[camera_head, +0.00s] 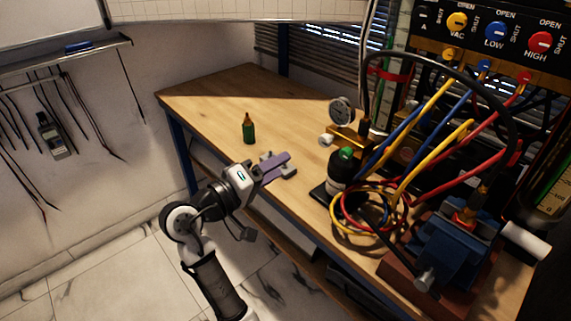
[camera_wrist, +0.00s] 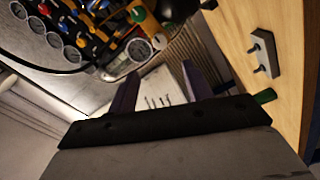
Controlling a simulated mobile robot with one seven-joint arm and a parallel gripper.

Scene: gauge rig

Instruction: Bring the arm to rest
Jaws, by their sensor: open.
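My arm reaches in from the bottom of the head view, and my gripper (camera_head: 277,167) is at the near edge of the wooden bench (camera_head: 215,95). Its purple fingers overlap a small grey block with pegs (camera_head: 290,173) in that view. In the wrist view my gripper (camera_wrist: 157,80) shows two fingers spread apart with nothing between them. There the grey block (camera_wrist: 262,58) lies on the bench to the right, apart from the fingers. I cannot tell the exact height of the gripper above the bench.
A green bottle with a brown top (camera_head: 249,130) stands on the bench beyond the gripper. A black bottle (camera_head: 341,167), coiled coloured hoses (camera_head: 365,215) and a blue vise (camera_head: 455,250) crowd the right. The far left bench top is clear. Tiled floor (camera_head: 120,275) is open at left.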

